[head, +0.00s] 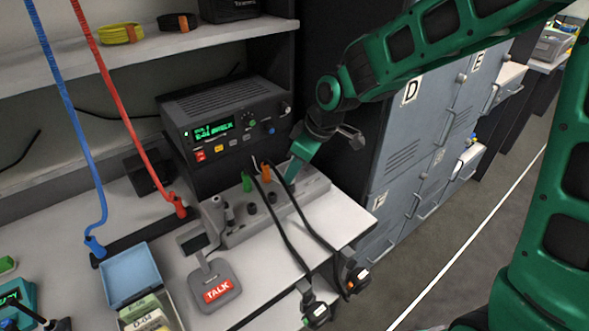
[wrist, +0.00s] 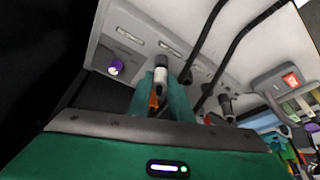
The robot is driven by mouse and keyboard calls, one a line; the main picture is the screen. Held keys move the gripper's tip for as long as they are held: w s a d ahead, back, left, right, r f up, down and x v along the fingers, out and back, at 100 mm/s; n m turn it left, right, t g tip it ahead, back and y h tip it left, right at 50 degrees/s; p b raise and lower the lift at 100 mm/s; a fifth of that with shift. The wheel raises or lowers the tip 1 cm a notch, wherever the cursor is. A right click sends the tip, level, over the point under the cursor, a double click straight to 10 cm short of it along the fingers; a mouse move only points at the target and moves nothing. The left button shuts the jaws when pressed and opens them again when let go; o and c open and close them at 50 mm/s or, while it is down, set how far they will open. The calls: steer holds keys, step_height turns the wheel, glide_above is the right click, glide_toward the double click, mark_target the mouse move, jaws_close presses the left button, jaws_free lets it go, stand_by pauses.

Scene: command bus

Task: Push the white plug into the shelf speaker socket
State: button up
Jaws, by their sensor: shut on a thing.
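In the wrist view my gripper (wrist: 161,98) has its two green fingers around a white plug (wrist: 161,76). The plug's tip end is dark and points towards the grey socket panel (wrist: 132,40). An orange part (wrist: 153,101) shows between the fingers. In the head view my gripper (head: 291,173) is at the right part of the socket panel (head: 240,233), and the white plug cannot be made out there. I cannot tell whether the plug touches a socket. The panel's labels are too small to read.
Black cables (head: 288,240) hang over the desk edge. A radio (head: 225,120) stands behind, and a TALK unit (head: 214,288) in front.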

steer(key=shift+f, duration=0.6)
stand_by(0.4)
steer(key=o, duration=0.9)
steer(key=shift+r, duration=4.05)
